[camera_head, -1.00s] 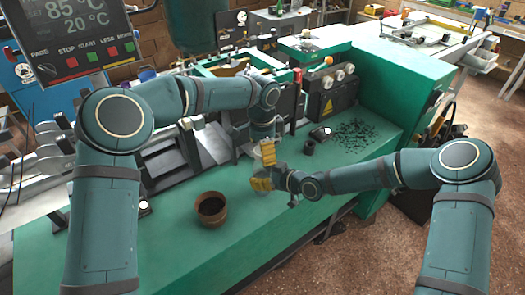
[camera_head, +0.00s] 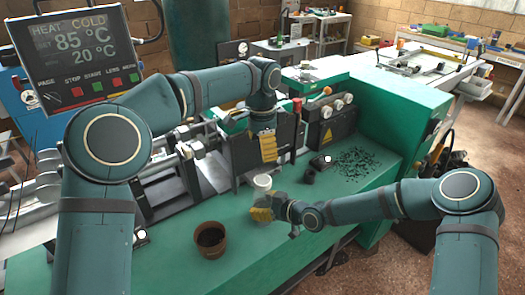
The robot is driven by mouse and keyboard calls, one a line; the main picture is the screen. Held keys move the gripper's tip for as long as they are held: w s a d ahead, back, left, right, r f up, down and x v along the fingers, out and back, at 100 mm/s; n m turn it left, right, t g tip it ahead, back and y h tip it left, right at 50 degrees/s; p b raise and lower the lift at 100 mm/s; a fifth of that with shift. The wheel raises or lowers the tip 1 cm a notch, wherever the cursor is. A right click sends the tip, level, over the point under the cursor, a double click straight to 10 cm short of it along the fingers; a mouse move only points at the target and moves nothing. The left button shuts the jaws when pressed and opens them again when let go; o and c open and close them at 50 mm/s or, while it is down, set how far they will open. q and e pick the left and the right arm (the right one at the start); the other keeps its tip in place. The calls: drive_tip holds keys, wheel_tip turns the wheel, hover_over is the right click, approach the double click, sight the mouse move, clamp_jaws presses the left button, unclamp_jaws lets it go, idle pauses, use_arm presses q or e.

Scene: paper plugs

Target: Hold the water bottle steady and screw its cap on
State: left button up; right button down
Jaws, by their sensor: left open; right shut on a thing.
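The water bottle (camera_head: 264,194) stands upright on the green bench top, pale and see-through. A whitish cap (camera_head: 263,181) shows at its top; I cannot tell how tightly it sits. My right gripper (camera_head: 262,213) has its yellow fingers shut on the lower part of the bottle, from the right, and hides part of it. My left gripper (camera_head: 268,152) points down above the cap, apart from it, open and empty. Its yellow fingers are seen nearly edge-on.
A brown pot (camera_head: 210,240) with dark contents stands on the bench (camera_head: 165,262) left of the bottle. A small black cylinder (camera_head: 309,175) and dark granules (camera_head: 355,163) lie to the right. Green machinery rises behind.

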unclamp_jaws()
drive_tip(key=v, duration=1.2)
drive_tip(key=shift+f, duration=0.1)
